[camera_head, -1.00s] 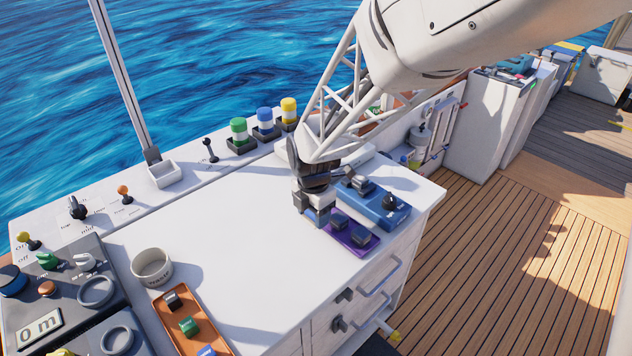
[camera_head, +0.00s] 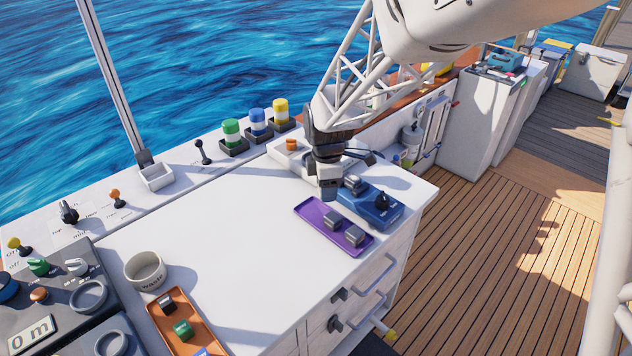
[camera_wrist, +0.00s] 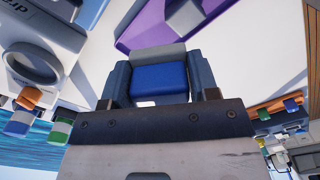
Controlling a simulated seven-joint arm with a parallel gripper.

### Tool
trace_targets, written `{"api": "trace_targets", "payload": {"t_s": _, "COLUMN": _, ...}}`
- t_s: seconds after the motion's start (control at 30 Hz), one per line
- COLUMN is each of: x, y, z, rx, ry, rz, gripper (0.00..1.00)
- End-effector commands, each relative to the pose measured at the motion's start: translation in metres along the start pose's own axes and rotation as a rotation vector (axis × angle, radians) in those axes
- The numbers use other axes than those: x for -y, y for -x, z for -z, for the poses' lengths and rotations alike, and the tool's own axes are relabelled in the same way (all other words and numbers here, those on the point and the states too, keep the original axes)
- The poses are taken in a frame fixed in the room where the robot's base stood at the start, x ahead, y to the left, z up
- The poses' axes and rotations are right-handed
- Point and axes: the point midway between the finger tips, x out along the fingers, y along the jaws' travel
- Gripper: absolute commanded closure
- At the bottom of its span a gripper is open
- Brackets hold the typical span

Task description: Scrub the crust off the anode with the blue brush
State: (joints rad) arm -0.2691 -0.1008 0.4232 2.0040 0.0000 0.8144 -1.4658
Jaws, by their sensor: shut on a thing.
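My gripper (camera_head: 329,190) is shut on a blue block with a grey edge, which looks like the blue brush (camera_wrist: 159,80), seen between the fingers in the wrist view. In the head view it hangs above the far left end of the purple tray (camera_head: 312,204), with the held block mostly hidden. Two grey-topped blocks (camera_head: 344,229) stay in that tray. A blue box (camera_head: 372,214) with a black knob and a grey block stands just right of my gripper. I cannot tell for certain which thing is the anode.
A white raised plate with an orange cap (camera_head: 291,144) lies behind my gripper, partly hidden by it. An orange tray (camera_head: 189,325) and a white cup (camera_head: 145,270) stand at the front left. Green, blue and yellow cylinders (camera_head: 257,122) line the back. The middle counter is clear.

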Motion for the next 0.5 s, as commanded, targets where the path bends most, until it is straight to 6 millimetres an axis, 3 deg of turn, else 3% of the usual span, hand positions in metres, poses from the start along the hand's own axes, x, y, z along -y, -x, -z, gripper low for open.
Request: {"api": "trace_targets", "payload": {"t_s": 0.5, "x": -0.044, "y": 0.043, "z": -0.071, "rx": 0.000, "ry": -0.666, "rz": -0.001, "gripper": 0.64}}
